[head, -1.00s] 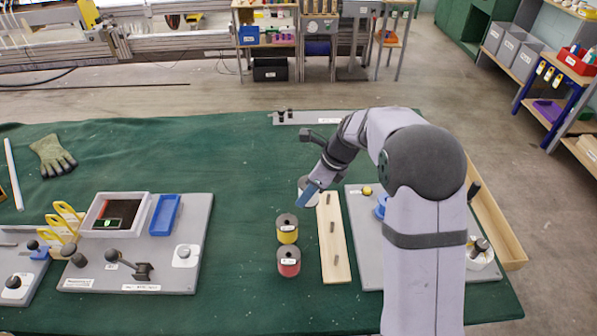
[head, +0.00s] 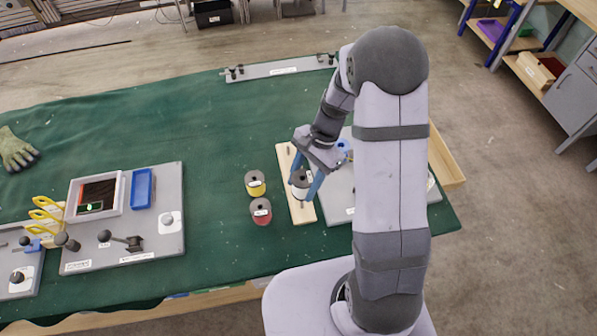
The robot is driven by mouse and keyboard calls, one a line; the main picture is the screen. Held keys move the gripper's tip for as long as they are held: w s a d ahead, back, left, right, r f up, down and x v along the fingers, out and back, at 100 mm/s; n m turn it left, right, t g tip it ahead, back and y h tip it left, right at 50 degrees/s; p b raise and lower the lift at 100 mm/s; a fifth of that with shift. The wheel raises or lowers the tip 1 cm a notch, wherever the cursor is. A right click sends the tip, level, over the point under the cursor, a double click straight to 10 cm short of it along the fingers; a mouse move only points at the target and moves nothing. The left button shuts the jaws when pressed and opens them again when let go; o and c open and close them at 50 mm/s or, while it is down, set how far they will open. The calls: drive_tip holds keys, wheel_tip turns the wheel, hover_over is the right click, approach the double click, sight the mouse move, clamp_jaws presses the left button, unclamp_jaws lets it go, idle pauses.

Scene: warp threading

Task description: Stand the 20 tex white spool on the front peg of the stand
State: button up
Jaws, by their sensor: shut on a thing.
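The white spool (head: 299,188) with a dark top is between the blue fingers of my gripper (head: 303,186), which is shut on it. It looks upright, over the middle to front part of the stand (head: 297,216), a narrow pale wooden board with pegs. I cannot tell whether the spool is above a peg or touching one. The far peg (head: 288,151) shows bare. The spool and fingers cover much of the board's middle. The tex number on the spool is too small to read.
A yellow spool (head: 255,184) and a red spool (head: 261,212) stand just left of the stand. A grey panel (head: 335,209) lies close on its right, partly behind my arm. Another grey panel (head: 150,238) with a blue tray is at left.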

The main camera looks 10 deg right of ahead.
drive_tip(key=shift+f+b, duration=0.25)
drive_tip(key=shift+b, duration=0.05)
wheel_tip(320, 180, down, 4)
drive_tip(key=b, duration=0.3)
drive_tip(key=shift+r+b, duration=0.2)
drive_tip(key=shift+b, duration=0.1)
drive_tip(key=shift+f+b, duration=1.1)
drive_tip(key=shift+f, duration=0.85)
drive_tip(key=shift+f+b, duration=0.4)
drive_tip(key=shift+f, duration=0.35)
drive_tip(key=o, duration=1.1)
drive_tip(key=shift+o, duration=0.2)
drive_tip(key=shift+r, duration=0.1)
drive_tip(key=shift+b+v, duration=0.7)
drive_tip(key=shift+v, duration=2.95)
